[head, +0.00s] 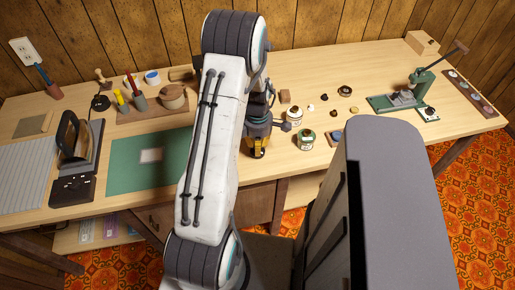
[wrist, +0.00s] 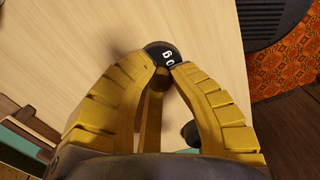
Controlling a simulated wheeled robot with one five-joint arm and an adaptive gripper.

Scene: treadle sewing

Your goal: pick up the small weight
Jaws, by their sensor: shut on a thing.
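The small weight (wrist: 160,52) shows in the wrist view as a dark round piece with white marks on its top. In the head view my gripper (head: 258,153) points down at the front edge of the wooden table, right of the green mat. The weight cannot be made out there. I cannot tell whether it touches the table or hangs just above it.
The green mat (head: 125,165) lies left of my arm. Jars (head: 306,140) and several small pieces stand right of my gripper. A green press (head: 420,85) is farther right. The table's front edge is close to my gripper, with patterned floor (head: 470,190) beyond it.

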